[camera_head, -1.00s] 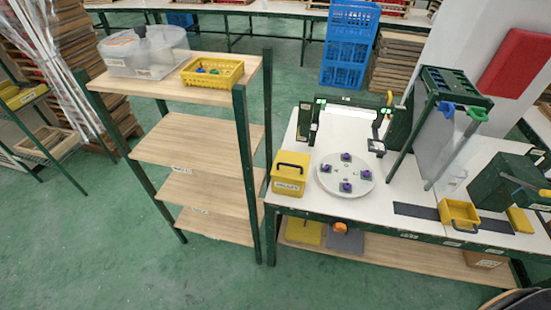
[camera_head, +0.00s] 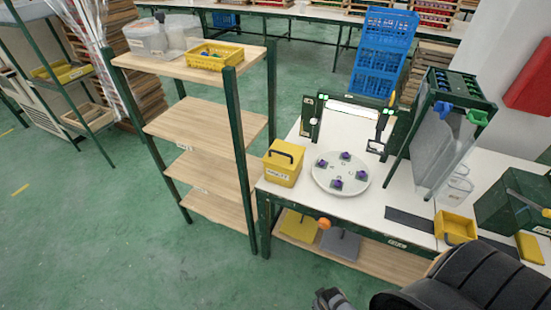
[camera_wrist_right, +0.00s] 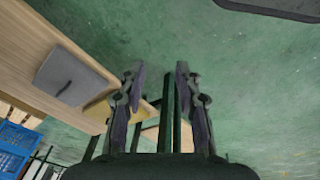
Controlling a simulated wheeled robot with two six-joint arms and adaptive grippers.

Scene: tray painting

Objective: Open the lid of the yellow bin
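The yellow bin (camera_head: 281,172) stands at the left front corner of the white work table, with a label on its front. Its yellow lid (camera_head: 288,147) has a black handle (camera_head: 284,153) and lies closed on top. My right gripper (camera_wrist_right: 158,75) is open and empty in the right wrist view, its two fingers apart over the floor. In the head view its tip shows at the bottom edge, in front of and below the table, well apart from the bin. My left gripper is not in view.
A round white plate (camera_head: 326,184) with several dark parts stands right of the bin. A green metal frame (camera_head: 313,118) is behind it. An open yellow tray (camera_head: 455,226) is at the right. A wooden shelf rack (camera_head: 205,128) stands close left of the bin. The floor in front is clear.

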